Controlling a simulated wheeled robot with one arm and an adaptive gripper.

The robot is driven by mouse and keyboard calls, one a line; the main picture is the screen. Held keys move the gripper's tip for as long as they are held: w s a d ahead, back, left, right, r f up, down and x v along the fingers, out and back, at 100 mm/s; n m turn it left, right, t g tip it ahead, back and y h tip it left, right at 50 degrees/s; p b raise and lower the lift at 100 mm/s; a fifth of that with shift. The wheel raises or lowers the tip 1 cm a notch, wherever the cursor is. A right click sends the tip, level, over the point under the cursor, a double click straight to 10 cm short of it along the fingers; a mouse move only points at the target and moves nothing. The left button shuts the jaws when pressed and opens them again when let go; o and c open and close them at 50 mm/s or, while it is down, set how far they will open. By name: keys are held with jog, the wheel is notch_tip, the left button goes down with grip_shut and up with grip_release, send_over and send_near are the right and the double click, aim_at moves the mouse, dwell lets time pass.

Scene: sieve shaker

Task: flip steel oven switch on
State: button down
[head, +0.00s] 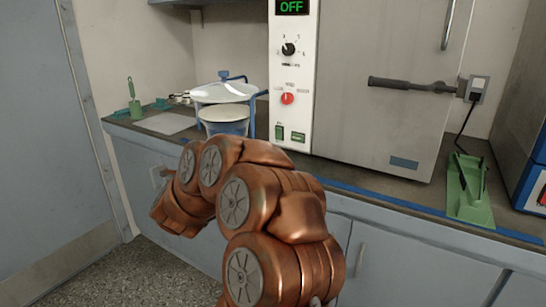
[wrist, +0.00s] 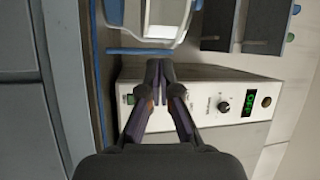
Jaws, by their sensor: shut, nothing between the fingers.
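The steel oven (head: 375,85) stands on the counter, with a white control panel (head: 308,60) on its left side. The display (head: 292,7) reads OFF in green; it also shows in the wrist view (wrist: 248,115). Low on the panel are two small green switches, a left one (head: 279,132) and a right one (head: 298,137). One green switch shows in the wrist view (wrist: 131,99), left of my fingers. My gripper (wrist: 158,65) is shut and empty, its fingers in front of part of the panel. Contact cannot be told. In the head view my arm hides the gripper.
The panel also has a black knob (head: 289,49) and a red knob (head: 288,98). A white lidded vessel in a blue frame (head: 224,105) stands left of the oven. A green stand (head: 467,190) is at right. A cord hangs from the wall outlet (head: 478,88).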

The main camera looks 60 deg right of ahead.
aim_at(277, 130)
jog(key=s+d+f+m+g+h+b, duration=0.4)
jog(key=s+d+f+m+g, duration=0.2)
jog(key=s, duration=0.4)
jog(key=shift+d+m+g+h+b, duration=0.3)
jog(key=shift+d+m+g+h, duration=0.15)
jog(key=shift+g, duration=0.75)
jog(key=shift+s, duration=0.1)
jog(key=b+x, duration=0.3)
jog(key=x, duration=0.9)
jog(key=shift+d, duration=0.4)
jog(key=shift+d+r, duration=0.3)
jog(key=shift+d, duration=0.15)
